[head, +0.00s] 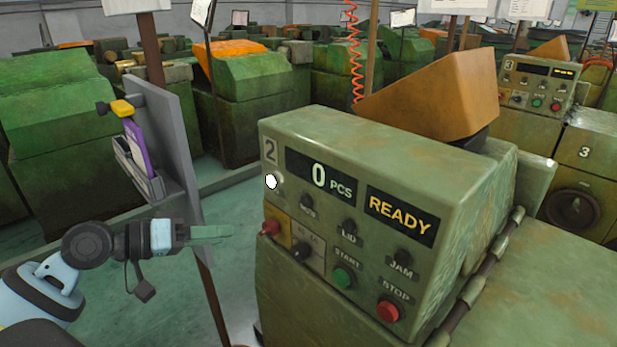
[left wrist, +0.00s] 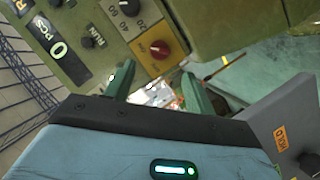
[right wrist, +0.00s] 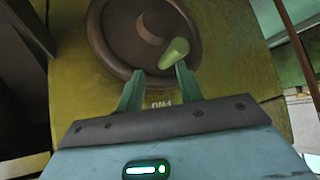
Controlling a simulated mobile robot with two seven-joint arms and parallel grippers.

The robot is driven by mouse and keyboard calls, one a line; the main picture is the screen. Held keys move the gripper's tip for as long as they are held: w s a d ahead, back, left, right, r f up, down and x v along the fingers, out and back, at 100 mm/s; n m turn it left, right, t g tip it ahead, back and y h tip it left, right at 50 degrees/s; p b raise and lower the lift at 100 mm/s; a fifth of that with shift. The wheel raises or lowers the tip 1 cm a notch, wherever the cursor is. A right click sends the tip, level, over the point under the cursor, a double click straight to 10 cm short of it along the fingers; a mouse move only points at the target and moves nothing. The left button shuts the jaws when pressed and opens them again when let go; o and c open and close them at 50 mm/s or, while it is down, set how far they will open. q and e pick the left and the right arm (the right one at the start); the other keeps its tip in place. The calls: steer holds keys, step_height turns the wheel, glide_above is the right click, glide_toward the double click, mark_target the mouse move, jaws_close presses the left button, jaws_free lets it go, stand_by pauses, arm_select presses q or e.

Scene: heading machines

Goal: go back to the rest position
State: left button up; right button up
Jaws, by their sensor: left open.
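My left gripper (head: 212,232) is in the head view, left of the front panel of machine 2 (head: 300,140) and apart from it. Its green fingers look nearly in line from the side. My right gripper (right wrist: 160,85) shows only in the right wrist view. Its fingers are apart and empty, in front of a dark round wheel (right wrist: 130,35) with a pale green handle (right wrist: 174,53); I cannot tell whether they touch.
A grey post panel (head: 175,125) with a holder and a purple item (head: 135,148) stands above and behind my left arm. The machine's display reads 0 PCS and READY, above the start button (head: 344,277) and stop button (head: 389,311). Green floor (head: 235,195) shows between machines.

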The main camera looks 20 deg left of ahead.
arm_select(q)
steer(key=s+d+f+g+y, duration=0.1)
steer(key=s+f+y, duration=0.25)
steer(key=f, duration=0.95)
steer(key=s+d+f+y, duration=0.15)
steer(key=s+f, duration=0.25)
steer(key=f, duration=0.9)
steer(key=s+d+f+m+g+y, duration=0.1)
steer(key=s+d+f+m+y, duration=0.1)
steer(key=s+d+f, duration=1)
steer(key=s+m, duration=0.1)
steer(key=s, duration=0.2)
steer(key=shift+s+d+f+m+g, duration=0.25)
steer(key=shift+s+d+m+g, duration=0.05)
steer(key=shift+s+d+g, duration=0.1)
